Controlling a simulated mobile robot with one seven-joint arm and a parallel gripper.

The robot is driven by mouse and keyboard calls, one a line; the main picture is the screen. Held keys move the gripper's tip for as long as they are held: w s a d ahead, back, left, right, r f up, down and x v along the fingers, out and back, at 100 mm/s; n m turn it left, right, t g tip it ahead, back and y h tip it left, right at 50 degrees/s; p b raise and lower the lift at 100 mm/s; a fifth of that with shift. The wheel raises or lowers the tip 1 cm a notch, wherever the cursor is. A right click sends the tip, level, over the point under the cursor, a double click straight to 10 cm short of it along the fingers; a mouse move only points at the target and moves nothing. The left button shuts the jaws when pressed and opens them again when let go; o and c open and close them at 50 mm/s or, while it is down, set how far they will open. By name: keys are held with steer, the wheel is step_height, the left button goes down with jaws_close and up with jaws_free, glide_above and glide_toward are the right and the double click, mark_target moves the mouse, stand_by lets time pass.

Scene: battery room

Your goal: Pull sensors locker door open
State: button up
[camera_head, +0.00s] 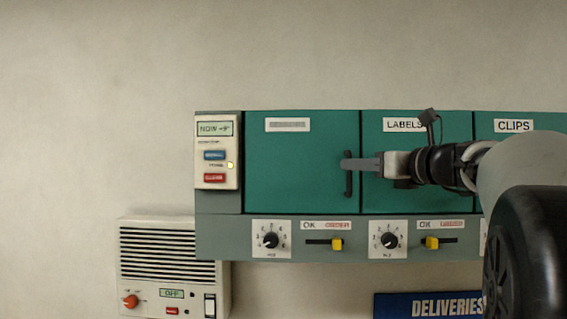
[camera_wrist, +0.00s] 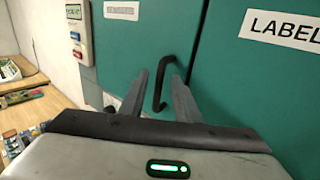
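The leftmost teal locker door (camera_head: 300,165) is closed, flush with the locker front. Its label (camera_head: 288,125) is too blurred to read; it also shows blurred in the wrist view (camera_wrist: 121,11). A black vertical bar handle (camera_head: 348,186) is at the door's right edge. My gripper (camera_head: 347,164) reaches in from the right, with its fingertips at the handle. In the wrist view, my gripper's fingers (camera_wrist: 158,92) stand apart on either side of the handle (camera_wrist: 160,78). A gap shows between them, and I cannot tell whether either touches the bar.
The neighbouring door (camera_head: 400,195) is labelled LABELS, and CLIPS (camera_head: 514,126) is farther right. A control panel (camera_head: 217,150) is left of the door. Knobs and yellow sliders line the strip (camera_head: 375,222) below. A vented box (camera_head: 172,262) hangs lower left. Bare wall lies left.

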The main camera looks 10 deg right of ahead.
steer(key=shift+x, duration=0.8)
jaws_close()
steer(key=shift+s, duration=0.15)
